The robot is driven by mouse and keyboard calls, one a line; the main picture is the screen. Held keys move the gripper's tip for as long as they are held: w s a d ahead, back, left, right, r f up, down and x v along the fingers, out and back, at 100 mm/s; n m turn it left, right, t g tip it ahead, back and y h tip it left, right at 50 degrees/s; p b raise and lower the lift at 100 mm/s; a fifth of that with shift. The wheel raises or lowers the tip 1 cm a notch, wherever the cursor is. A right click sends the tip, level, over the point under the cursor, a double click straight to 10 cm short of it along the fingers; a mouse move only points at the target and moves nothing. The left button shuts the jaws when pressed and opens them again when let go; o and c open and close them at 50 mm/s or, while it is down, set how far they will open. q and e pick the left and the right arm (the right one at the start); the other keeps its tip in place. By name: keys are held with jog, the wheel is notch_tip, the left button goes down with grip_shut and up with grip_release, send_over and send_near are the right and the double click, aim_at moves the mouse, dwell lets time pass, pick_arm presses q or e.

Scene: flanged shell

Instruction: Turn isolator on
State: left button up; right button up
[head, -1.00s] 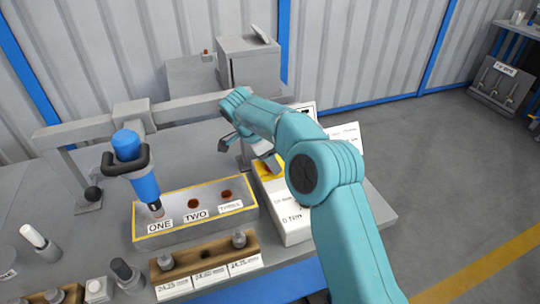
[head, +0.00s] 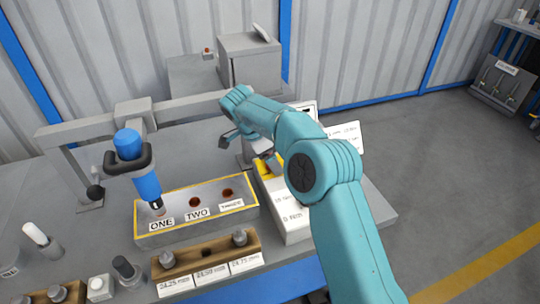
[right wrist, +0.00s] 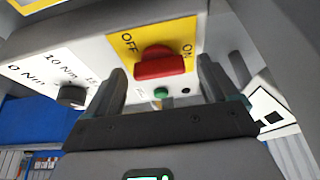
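The isolator is a red rotary knob (right wrist: 160,64) on a yellow plate (right wrist: 128,44) marked OFF on the left and ON on the right. In the right wrist view the knob's bar lies roughly crosswise; I cannot tell which mark it points to. My right gripper (right wrist: 160,76) is open, with one dark finger on each side of the knob. I see gaps between fingers and knob, and no clear contact. In the head view my teal right arm (head: 325,175) partly covers the white control box (head: 290,222), and the knob is mostly hidden. My left gripper is not in view.
A blue tool (head: 143,165) hangs from a grey frame over a yellow-edged block (head: 200,222) marked ONE, TWO and another label. A wooden rack (head: 205,259) with pins stands in front. A small dark knob (right wrist: 72,95) and a green button (right wrist: 161,92) are near the isolator.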

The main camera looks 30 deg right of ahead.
jog(key=p+v, duration=0.6)
jog(key=v, duration=1)
jog(key=shift+a+p, duration=0.2)
jog(key=shift+p, duration=0.15)
